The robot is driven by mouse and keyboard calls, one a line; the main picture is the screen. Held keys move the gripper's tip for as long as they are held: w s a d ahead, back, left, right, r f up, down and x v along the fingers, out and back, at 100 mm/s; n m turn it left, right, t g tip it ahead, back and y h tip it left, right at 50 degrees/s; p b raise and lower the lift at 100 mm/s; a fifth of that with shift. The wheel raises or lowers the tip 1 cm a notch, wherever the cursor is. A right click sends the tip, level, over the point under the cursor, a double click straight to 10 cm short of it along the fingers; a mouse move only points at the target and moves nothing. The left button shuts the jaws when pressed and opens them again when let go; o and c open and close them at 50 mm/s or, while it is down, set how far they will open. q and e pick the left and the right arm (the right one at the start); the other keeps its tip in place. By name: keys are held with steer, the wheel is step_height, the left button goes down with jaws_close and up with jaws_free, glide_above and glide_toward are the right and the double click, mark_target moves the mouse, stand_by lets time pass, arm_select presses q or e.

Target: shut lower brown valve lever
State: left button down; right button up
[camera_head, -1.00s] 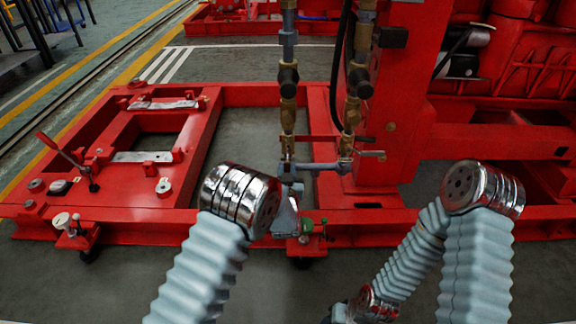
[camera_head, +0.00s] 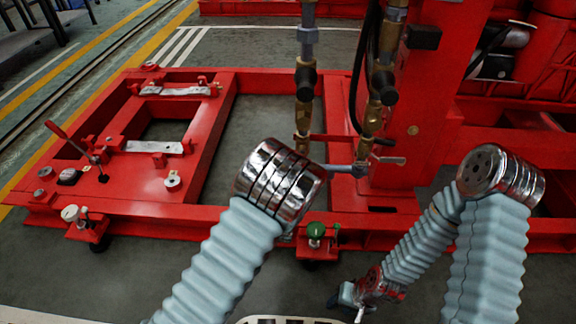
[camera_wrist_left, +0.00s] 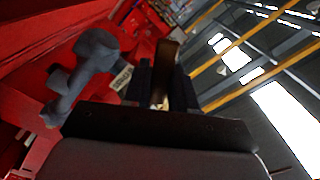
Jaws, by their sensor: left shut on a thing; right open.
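A brown lever (camera_wrist_left: 170,65) stands between the dark fingers of my left gripper (camera_wrist_left: 162,78) in the left wrist view; the gripper is shut on it. In the head view, my chrome left wrist hides this gripper and the lever in it. The wrist is in front of the lower end of the left brass valve pipe (camera_head: 304,115). Another small lever (camera_head: 389,159) sticks out to the right at the foot of the right brass valve pipe (camera_head: 368,123). My right gripper (camera_head: 347,303) is open and empty, low over the floor.
A red steel frame (camera_head: 204,150) fills the left and middle, with a thin red lever (camera_head: 66,138) standing on it. A green knob (camera_head: 316,230) sits on its front edge, near my left wrist. A grey pipe fitting (camera_wrist_left: 93,60) is beside my left gripper. A red post (camera_head: 425,100) stands right.

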arm_select(q)
steer(key=r+m, duration=0.1)
steer(key=m+p, duration=0.1)
steer(key=m, duration=0.1)
steer(key=shift+a+r, duration=0.4)
steer(key=shift+a+r+m+p, duration=0.1)
steer(key=shift+r+m+p, duration=0.25)
steer(key=shift+m, duration=0.5)
steer(key=shift+a+r+m+p, duration=0.1)
steer(key=shift+r+m+p, duration=0.2)
steer(key=shift+m, duration=0.55)
steer(key=shift+d, duration=0.1)
steer(key=c, duration=1)
jaws_free()
steer(key=shift+s, duration=0.15)
steer(key=s, duration=1.3)
steer(key=shift+s+p, duration=0.3)
steer(key=shift+p, duration=0.05)
